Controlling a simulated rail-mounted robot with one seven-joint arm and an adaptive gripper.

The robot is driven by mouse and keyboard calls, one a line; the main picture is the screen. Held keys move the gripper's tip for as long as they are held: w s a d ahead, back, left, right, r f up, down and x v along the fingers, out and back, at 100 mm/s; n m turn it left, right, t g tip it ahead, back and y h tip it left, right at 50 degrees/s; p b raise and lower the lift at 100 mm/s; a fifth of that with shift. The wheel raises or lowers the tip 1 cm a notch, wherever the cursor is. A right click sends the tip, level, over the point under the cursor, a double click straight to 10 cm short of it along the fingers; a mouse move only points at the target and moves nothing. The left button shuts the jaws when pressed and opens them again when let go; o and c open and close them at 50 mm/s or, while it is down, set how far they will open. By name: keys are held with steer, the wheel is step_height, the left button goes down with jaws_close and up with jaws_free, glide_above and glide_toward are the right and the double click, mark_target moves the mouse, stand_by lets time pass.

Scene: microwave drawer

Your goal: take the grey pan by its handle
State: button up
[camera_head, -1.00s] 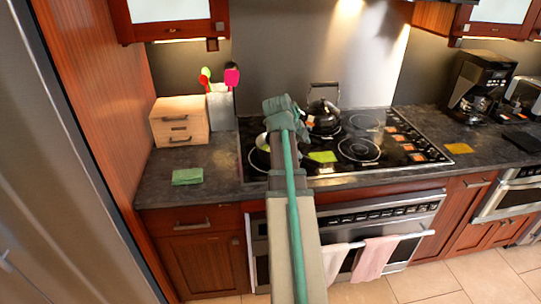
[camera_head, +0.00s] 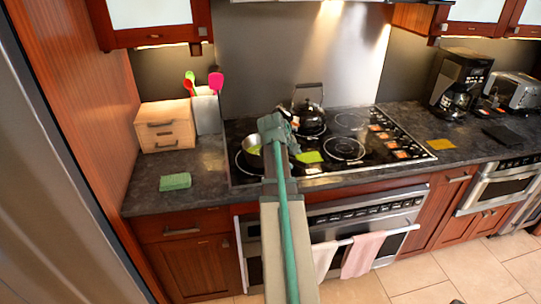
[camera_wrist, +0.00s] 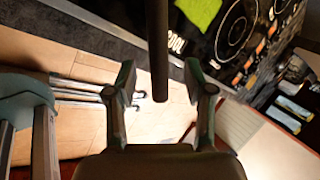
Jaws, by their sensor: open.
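The grey pan (camera_head: 247,157) sits on the left part of the cooktop, with something yellow-green inside. My arm covers its right side and its handle in the head view. In the wrist view a dark straight bar, which looks like the pan's handle (camera_wrist: 158,45), comes down from the top edge, and its end lies between my fingers. My gripper (camera_wrist: 161,82) is open, with one finger on each side of the bar and a visible gap to each. The pan's body is out of the wrist view.
A kettle (camera_head: 309,117) stands behind my arm on the cooktop (camera_head: 375,150). A green cloth (camera_head: 309,157) lies right of my arm. A wooden drawer box (camera_head: 165,126), a utensil holder (camera_head: 206,112) and a green sponge (camera_head: 175,181) are at left. Towels (camera_head: 362,254) hang below.

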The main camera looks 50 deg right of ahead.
mark_target(295, 161)
steer(key=shift+p+x, duration=0.85)
steer(key=shift+x, duration=1.25)
jaws_close()
